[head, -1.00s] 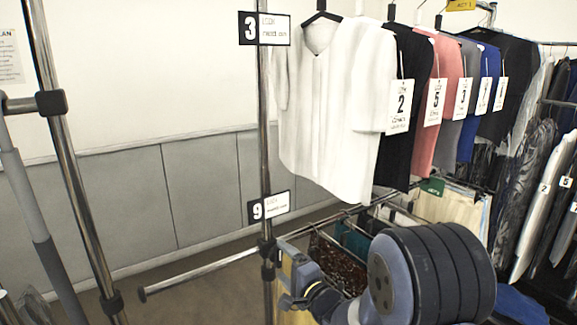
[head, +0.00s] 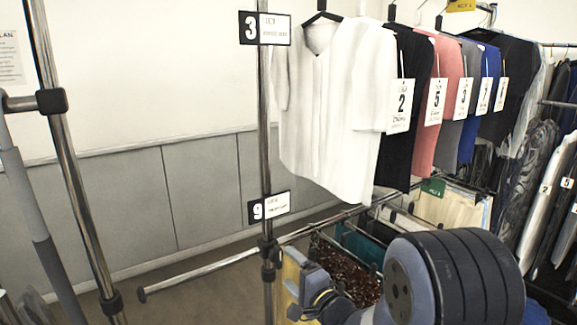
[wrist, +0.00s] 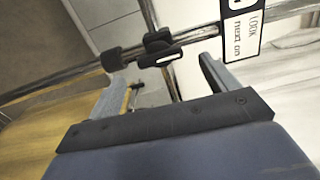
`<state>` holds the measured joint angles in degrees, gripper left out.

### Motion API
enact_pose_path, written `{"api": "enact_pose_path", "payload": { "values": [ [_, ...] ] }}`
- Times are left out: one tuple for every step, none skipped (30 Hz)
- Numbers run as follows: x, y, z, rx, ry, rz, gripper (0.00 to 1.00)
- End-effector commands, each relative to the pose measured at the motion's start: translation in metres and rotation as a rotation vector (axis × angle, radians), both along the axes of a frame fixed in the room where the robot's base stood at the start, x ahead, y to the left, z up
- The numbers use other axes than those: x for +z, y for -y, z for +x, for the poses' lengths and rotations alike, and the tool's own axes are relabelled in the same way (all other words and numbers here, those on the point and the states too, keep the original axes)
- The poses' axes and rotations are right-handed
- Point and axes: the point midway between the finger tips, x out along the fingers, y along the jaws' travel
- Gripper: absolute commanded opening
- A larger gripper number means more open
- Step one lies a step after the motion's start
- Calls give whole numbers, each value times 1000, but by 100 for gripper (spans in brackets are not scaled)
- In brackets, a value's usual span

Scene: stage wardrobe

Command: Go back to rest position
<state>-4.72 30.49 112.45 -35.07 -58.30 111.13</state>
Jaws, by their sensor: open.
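My gripper shows in the wrist view (wrist: 162,84) with its two grey fingers apart and nothing between them. Beyond the fingers are a chrome rail and its black clamp (wrist: 160,47). In the head view my arm reaches in at the lower right, below the hanging white shirt (head: 325,110). Its wrist there is close to the chrome post (head: 265,160), and the fingertips are hard to make out. I cannot tell whether they touch anything.
A bare lower rail (head: 200,268) sticks out left from the post. Number signs 3 (head: 264,28) and 9 (head: 269,207) are on the post. Numbered shirts hang at right, with dark sequined cloth (head: 335,268) below.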

Motion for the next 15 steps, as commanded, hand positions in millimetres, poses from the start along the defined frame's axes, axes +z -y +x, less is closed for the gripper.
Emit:
{"api": "enact_pose_path", "payload": {
  "values": [
    [-2,7,-9,-3,0,0,82],
    [-2,11,-14,-3,-1,-1,82],
    [-2,15,-21,-3,1,1,82],
    [-2,18,-26,-3,-1,1,82],
    [-2,22,-31,-3,0,0,82],
    [-2,26,-38,-4,0,0,82],
    [-2,30,-43,-3,0,0,82],
    [-1,33,-48,-3,0,0,82],
    [-2,37,-54,-4,0,0,82],
    [-2,41,-59,-4,-1,-1,82],
    [0,34,-51,3,-1,-1,82],
    [1,27,-43,6,-1,0,82],
    [1,23,-38,6,-1,0,82],
    [1,20,-33,6,-1,0,82],
    [1,15,-26,5,-3,1,82]
  ]
}}
